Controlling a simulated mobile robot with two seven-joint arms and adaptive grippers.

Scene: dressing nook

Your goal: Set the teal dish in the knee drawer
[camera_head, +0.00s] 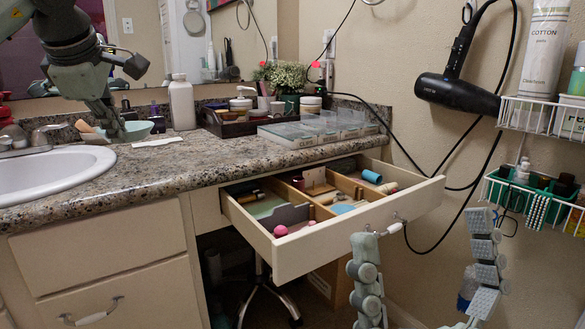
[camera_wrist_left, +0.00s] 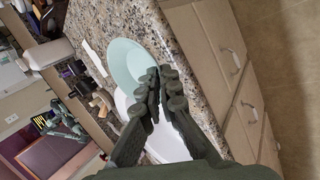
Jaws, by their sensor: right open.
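The teal dish (camera_head: 136,131) is on the counter beside the sink; it also shows in the left wrist view (camera_wrist_left: 124,60). My left gripper (camera_head: 112,132) comes down at the dish's left side. In the left wrist view its fingers (camera_wrist_left: 160,76) are close together at the dish's rim and look shut on it. The knee drawer (camera_head: 300,248) is pulled out, with compartments holding small items. My right gripper (camera_head: 424,228) is wide open and empty in front of the drawer, one finger near the drawer's handle (camera_head: 385,229).
The sink (camera_head: 50,172) lies left of the dish. A white bottle (camera_head: 182,103), a dark tray (camera_head: 230,124) and a clear-lidded case (camera_head: 318,132) stand on the counter. A hair dryer (camera_head: 455,92) and wire baskets (camera_head: 540,117) hang at right.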

